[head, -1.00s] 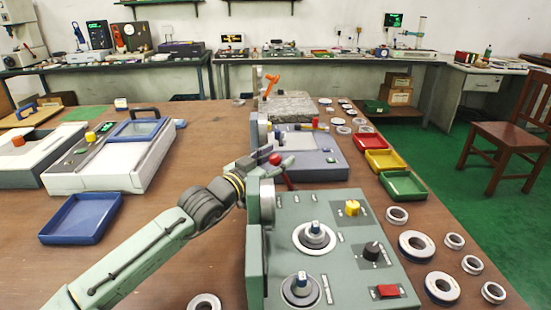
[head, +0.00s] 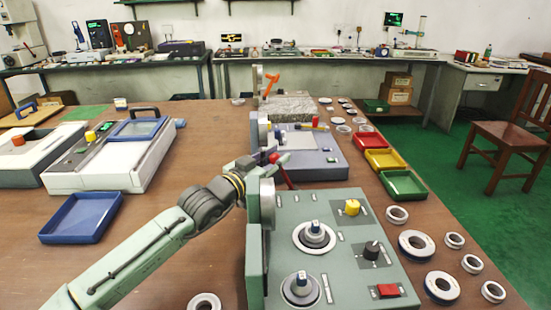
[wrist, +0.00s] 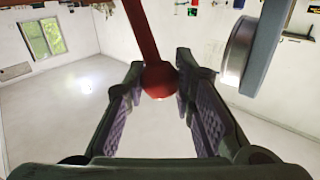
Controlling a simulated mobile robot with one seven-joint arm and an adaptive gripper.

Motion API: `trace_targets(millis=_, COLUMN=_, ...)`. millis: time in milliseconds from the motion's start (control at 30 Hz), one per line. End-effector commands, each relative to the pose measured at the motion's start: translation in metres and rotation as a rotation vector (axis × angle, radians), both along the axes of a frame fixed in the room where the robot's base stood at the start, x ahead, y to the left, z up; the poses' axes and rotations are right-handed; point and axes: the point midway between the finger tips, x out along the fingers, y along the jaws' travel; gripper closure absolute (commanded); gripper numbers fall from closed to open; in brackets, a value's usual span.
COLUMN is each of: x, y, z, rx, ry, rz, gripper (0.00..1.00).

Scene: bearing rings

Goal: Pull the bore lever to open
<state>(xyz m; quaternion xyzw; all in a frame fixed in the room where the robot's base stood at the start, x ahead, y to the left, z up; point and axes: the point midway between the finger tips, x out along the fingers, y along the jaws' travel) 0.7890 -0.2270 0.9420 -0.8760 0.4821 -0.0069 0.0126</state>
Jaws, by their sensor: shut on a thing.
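A red lever with a ball end (head: 274,157) stands at the far side of the green gauge unit (head: 340,275), beside its upright plate. In the wrist view the lever's red rod (wrist: 143,35) comes down from the top to its ball, which sits between my fingers. My gripper (wrist: 168,84) is shut on this ball. In the head view my gripper (head: 272,163) is at the lever's top, partly hidden by the green unit's upright plate (head: 254,235). The lever leans, its foot to the right of its ball.
A grey-violet unit (head: 318,160) with its own red handle stands just behind. An orange lever (head: 271,82) shows further back. Small trays and several rings lie on the right. A blue tray (head: 82,218) is on the left. The wooden table in front of it is clear.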

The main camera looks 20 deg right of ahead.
Motion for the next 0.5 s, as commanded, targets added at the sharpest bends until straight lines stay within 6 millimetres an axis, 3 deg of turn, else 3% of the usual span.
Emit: trace_targets(millis=500, x=-0.0023, y=-0.0071, z=0.0047, rx=0.124, ry=-0.034, rz=-0.002, gripper=1.00)
